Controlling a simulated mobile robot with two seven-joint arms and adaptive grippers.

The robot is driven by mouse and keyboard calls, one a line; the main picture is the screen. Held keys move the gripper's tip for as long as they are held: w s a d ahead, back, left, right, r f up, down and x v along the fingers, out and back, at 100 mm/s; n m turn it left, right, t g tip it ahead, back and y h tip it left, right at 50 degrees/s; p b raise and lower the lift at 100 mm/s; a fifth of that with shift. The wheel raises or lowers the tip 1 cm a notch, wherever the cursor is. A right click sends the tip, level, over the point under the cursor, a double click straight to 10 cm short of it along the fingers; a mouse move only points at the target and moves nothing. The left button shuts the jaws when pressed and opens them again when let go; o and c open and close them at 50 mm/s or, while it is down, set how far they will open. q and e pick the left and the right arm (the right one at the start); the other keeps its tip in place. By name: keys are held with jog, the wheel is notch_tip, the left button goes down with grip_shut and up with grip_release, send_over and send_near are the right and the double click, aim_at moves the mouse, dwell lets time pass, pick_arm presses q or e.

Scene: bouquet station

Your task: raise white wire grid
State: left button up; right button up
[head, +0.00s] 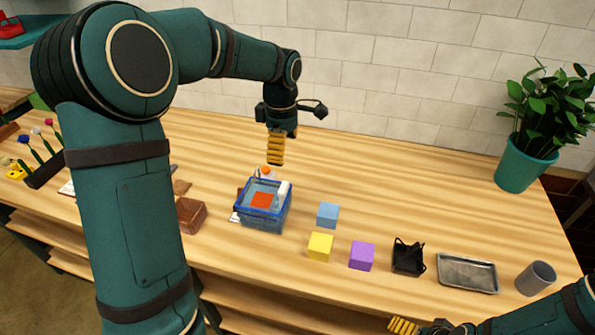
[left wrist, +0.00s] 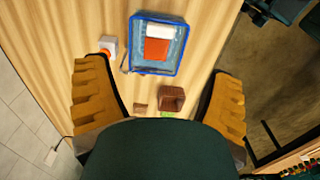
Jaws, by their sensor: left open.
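I cannot make out a white wire grid for certain in either view. A blue basket (head: 262,218) stands on the wooden table, holding a flat red-orange item (head: 262,199) and a white item (head: 283,192). It also shows in the left wrist view (left wrist: 158,45). My left gripper (head: 275,162) points down above the table behind the basket. Its yellow fingers are spread wide and empty in the left wrist view (left wrist: 158,68). My right gripper (head: 403,326) is only partly seen at the bottom edge, and its opening is unclear.
Blue (head: 328,215), yellow (head: 320,247) and purple (head: 361,255) blocks stand right of the basket. Farther right are a black holder (head: 407,257), a metal tray (head: 468,272), a grey cup (head: 536,278) and a potted plant (head: 522,165). A brown box (head: 191,216) stands left.

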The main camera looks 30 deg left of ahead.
aim_at(284, 186)
pick_arm(q)
notch_tip(284, 186, down, 13)
jog(key=shift+s+f+b, duration=0.1)
jog(key=shift+f+b, duration=0.1)
jog(key=shift+b, duration=0.2)
dwell(0.4)
jog(key=c, duration=1.3)
notch_tip(284, 186, up, 8)
jog(key=p, duration=0.4)
jog(key=shift+r, duration=0.1)
jog(key=shift+a, duration=0.1)
jog(key=shift+c, duration=0.2)
jog(key=o, duration=1.3)
